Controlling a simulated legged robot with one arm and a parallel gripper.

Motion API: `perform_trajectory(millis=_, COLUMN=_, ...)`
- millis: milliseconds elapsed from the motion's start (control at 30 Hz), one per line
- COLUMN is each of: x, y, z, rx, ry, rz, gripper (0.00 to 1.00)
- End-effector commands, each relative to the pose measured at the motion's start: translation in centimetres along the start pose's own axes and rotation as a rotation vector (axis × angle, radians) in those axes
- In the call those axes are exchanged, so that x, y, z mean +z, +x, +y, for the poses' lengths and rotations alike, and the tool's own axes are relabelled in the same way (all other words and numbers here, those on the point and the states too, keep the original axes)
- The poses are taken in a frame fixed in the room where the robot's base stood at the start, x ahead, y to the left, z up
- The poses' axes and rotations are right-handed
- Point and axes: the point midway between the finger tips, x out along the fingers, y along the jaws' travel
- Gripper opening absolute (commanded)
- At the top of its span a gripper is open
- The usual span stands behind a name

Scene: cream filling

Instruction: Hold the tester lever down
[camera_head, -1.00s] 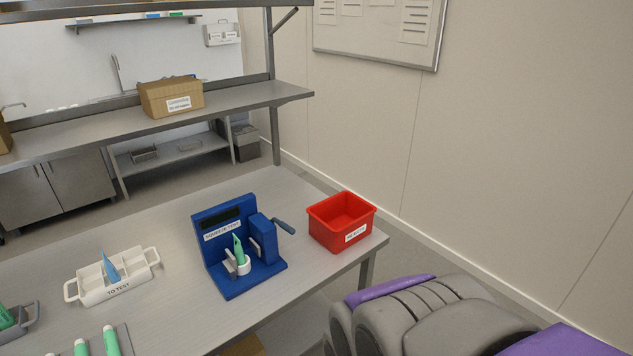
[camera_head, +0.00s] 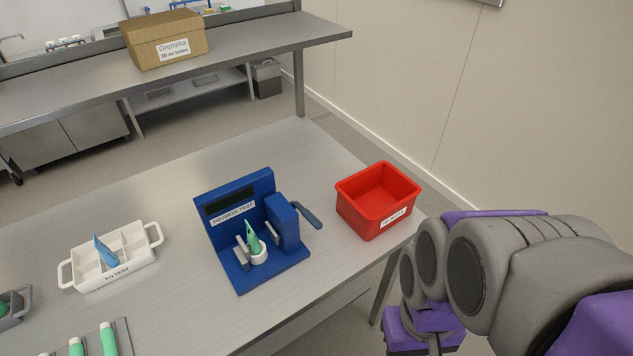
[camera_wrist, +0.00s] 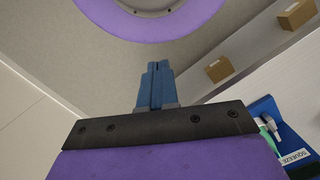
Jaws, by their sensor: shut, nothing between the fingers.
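The blue squeeze tester (camera_head: 238,276) stands on the steel table, with a dark display panel. Its lever (camera_head: 308,215) sticks out to the right of the upright block and slopes slightly downward. A green tube (camera_head: 252,239) stands in the tester's white cup (camera_head: 259,257). My gripper (camera_wrist: 155,70) is shut and empty in the wrist view, its blue fingers together. Part of the tester (camera_wrist: 265,108) shows at that view's lower right, apart from the fingers. The lever cannot be made out there. In the head view my arm is at the right, away from the lever; the fingertips are not visible.
A red bin (camera_head: 372,223) stands right of the lever, near the table's edge. A white divided tray (camera_head: 118,277) with a blue tube (camera_head: 104,251) is at the left. Green tubes (camera_head: 107,340) lie at the lower left. The table behind the tester is clear.

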Motion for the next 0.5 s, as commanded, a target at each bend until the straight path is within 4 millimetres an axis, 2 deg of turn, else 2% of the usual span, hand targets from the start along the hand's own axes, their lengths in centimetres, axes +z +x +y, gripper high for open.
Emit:
perform_trajectory(millis=167, x=-3.7, y=-3.9, z=-0.9, rx=-0.01, ry=-0.242, rz=-0.007, gripper=0.0)
perform_trajectory(millis=300, x=-8.2, y=-7.8, z=-2.2, rx=-0.027, ry=-0.531, rz=-0.005, gripper=0.0)
perform_trajectory(millis=500, x=-14.6, y=-12.1, z=-4.3, rx=-0.054, ry=-0.936, rz=-0.004, gripper=0.0)
